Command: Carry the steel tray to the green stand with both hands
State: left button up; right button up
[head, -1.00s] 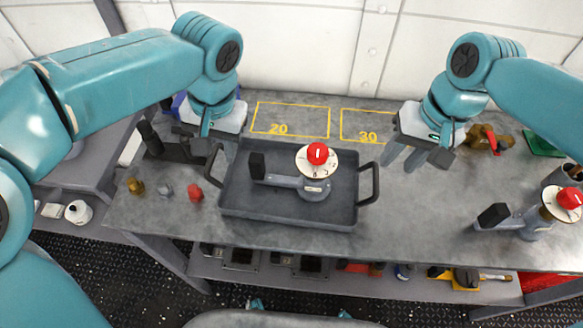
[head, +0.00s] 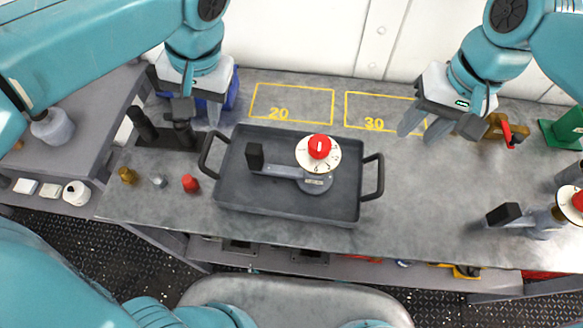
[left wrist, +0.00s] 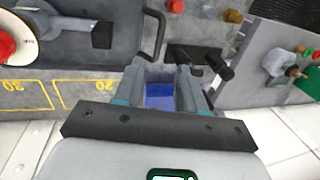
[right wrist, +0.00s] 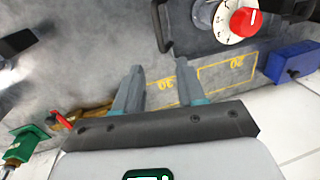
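The steel tray (head: 285,210) lies flat on the grey bench in the head view, with a dark loop handle at each end. A lever device with a red knob and white dial (head: 318,160) stands in it. My left gripper (head: 199,115) is open and empty behind the tray's left handle, apart from it. My right gripper (head: 426,128) is open and empty, behind and right of the right handle. Both show open in their wrist views. A green object (head: 565,128) is at the head view's right edge; another green piece (left wrist: 309,84) is in the left wrist view. I cannot tell which is the stand.
Yellow rectangles marked 20 (head: 290,101) and 30 (head: 383,113) lie behind the tray. A second lever device (head: 535,220) stands at right. Small coloured parts, including a red one (head: 190,183), lie left of the tray. A lower side table (head: 75,110) stands at left.

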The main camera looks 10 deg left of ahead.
aim_at(205, 151)
pick_arm(q)
jog(key=x, duration=1.5)
jog(key=shift+s+d, duration=0.1)
jog(key=shift+s, duration=0.05)
pick_arm(e)
jog(key=a+f, duration=0.1)
jog(key=f, duration=0.9)
jog(key=a+f, duration=0.1)
jog(key=f, duration=0.3)
jog(key=shift+a+f, duration=0.35)
jog(key=shift+f, duration=0.05)
pick_arm(q)
grip_shut()
pick_arm(e)
jog(key=shift+w, duration=0.1)
grip_shut()
pick_arm(q)
jog(key=shift+r, duration=0.1)
